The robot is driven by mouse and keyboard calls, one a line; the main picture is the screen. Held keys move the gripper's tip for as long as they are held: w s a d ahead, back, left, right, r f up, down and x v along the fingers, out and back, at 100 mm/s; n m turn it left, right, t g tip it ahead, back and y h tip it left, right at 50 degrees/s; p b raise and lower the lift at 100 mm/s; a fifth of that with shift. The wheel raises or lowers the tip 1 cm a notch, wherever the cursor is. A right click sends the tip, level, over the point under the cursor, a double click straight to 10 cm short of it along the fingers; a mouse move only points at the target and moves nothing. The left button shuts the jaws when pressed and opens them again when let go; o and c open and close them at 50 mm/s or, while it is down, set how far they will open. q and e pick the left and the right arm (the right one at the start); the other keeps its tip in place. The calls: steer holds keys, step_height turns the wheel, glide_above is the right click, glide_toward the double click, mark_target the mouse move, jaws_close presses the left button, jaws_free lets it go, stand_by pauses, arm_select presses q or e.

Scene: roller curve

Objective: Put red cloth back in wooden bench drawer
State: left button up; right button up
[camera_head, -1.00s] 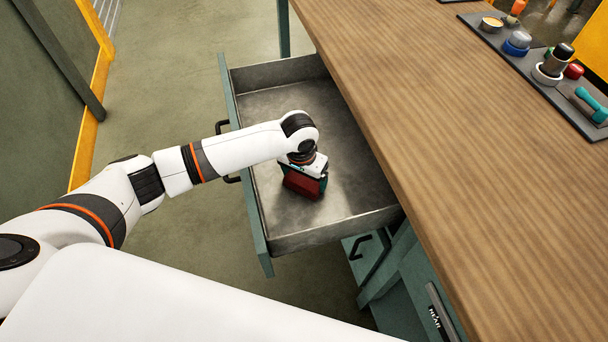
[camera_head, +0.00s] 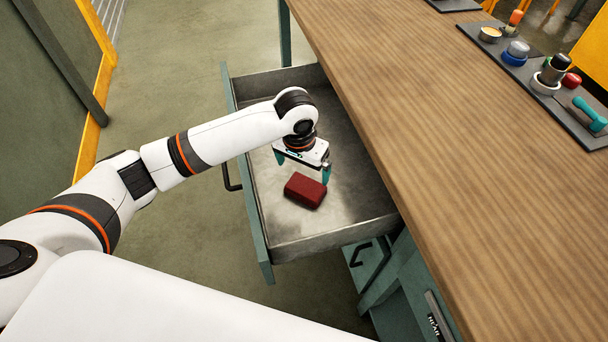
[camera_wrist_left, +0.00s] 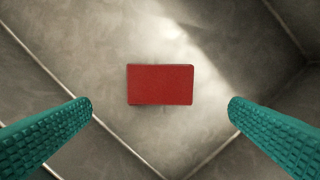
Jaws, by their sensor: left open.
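The red cloth (camera_head: 305,190), a folded block, lies flat on the metal floor of the open drawer (camera_head: 335,222) in the head view. The drawer is pulled out from the wooden bench (camera_head: 430,110). My left gripper (camera_head: 303,172) is open and empty above the drawer floor, just over and behind the cloth. In the left wrist view the cloth (camera_wrist_left: 160,84) lies below and between the two spread teal fingers (camera_wrist_left: 160,115), touching neither. My right gripper is not in view.
A dark tray (camera_head: 510,68) with a teal dumbbell-shaped item (camera_head: 590,114) and several small coloured items stands along the bench's far edge. The bench top is otherwise clear. The drawer's walls surround the cloth, with bare floor around it.

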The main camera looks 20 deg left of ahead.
arm_select(q)
steer(key=shift+s+r, duration=0.15)
steer(key=shift+r, duration=1.4)
steer(key=shift+r, duration=0.1)
